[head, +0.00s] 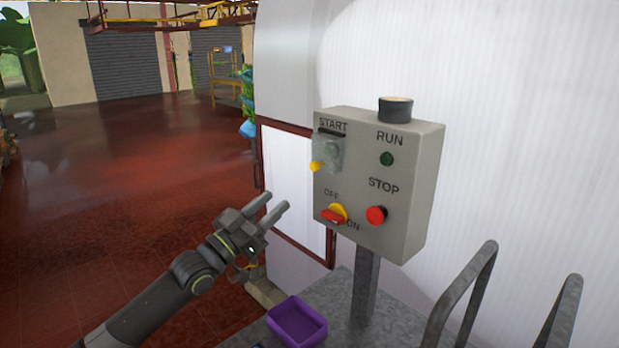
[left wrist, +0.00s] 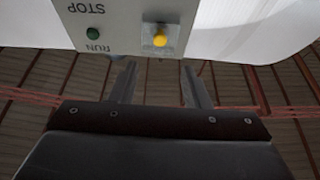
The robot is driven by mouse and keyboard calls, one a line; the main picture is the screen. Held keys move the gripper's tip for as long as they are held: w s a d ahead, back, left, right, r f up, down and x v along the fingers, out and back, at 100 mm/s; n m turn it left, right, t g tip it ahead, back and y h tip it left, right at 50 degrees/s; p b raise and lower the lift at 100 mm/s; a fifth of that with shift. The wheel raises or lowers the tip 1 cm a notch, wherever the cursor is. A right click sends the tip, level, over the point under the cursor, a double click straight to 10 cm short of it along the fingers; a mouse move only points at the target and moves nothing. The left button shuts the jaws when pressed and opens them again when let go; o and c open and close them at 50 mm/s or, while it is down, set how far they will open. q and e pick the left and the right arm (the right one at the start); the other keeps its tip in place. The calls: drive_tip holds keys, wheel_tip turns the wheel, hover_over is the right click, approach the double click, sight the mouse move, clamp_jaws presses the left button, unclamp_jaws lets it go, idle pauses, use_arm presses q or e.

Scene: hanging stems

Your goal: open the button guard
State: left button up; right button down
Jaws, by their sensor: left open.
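The button guard (head: 328,152) is a see-through grey cover under the word START on the grey control box (head: 420,190). It lies down over the button area, with a dark bar along its top and a yellow tab (head: 315,167) at its lower left. In the left wrist view the box is upside down, and the guard (left wrist: 150,45) shows with its yellow tab (left wrist: 159,40) towards the camera. My left gripper (head: 277,201) is open and empty, left of and below the guard, apart from the box. Its two fingers (left wrist: 159,72) point towards the box. My right gripper is out of view.
A purple tray (head: 297,322) lies below. Metal rails (head: 470,290) stand at right.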

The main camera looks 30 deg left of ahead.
sight(312, 168)
use_arm(q)
drive_tip(key=b+x, duration=0.2)
drive_tip(key=x, duration=0.8)
drive_tip(key=shift+w+d+r, duration=0.15)
drive_tip(key=shift+w, duration=0.2)
drive_tip(key=shift+w+d+r, duration=0.1)
drive_tip(key=shift+w, duration=0.25)
drive_tip(key=shift+w+d+r, duration=0.15)
drive_tip(key=shift+w, duration=0.15)
clamp_jaws()
